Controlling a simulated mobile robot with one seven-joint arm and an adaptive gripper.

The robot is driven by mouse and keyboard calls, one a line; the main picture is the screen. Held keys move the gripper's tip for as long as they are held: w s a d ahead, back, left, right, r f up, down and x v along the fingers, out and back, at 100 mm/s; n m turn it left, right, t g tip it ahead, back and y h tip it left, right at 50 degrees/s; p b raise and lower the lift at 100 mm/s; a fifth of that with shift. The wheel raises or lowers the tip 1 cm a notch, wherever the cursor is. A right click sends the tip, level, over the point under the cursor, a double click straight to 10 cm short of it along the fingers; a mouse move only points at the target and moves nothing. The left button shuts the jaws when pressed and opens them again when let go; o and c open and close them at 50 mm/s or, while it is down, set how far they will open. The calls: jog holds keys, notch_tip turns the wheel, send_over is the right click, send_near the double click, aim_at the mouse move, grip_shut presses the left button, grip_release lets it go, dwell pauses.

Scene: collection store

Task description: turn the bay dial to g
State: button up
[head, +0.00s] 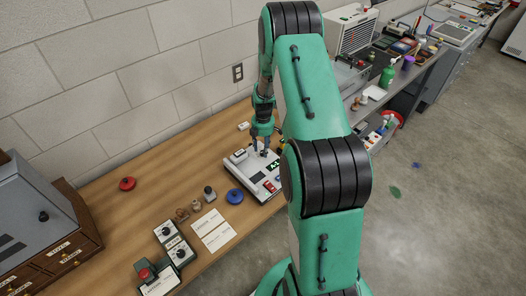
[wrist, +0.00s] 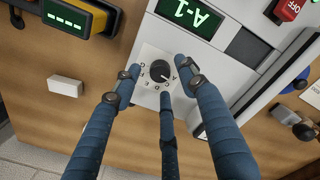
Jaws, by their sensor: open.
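The bay dial (wrist: 160,71) is a small dark round knob on a white plate ringed with small letters in the wrist view. Its light mark seems to point toward the A at the lower right. The other letters are small and partly hidden by my fingers. A display (wrist: 186,14) beside it reads A-1, upside down in this view. My gripper (wrist: 157,77) is open, its blue fingers spread around the dial; I cannot tell whether they touch it. In the head view my gripper (head: 262,142) points down over the light-coloured panel (head: 239,165), and the dial is not clear.
A red OFF switch (wrist: 289,9) and a small white block (wrist: 65,86) lie near the dial. On the wooden bench (head: 140,205) are a blue round object (head: 235,196), a red one (head: 127,184), white cards (head: 212,230) and a dial box (head: 172,240). The wall stands behind.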

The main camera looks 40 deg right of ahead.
jog(key=shift+f, duration=0.8)
grip_shut()
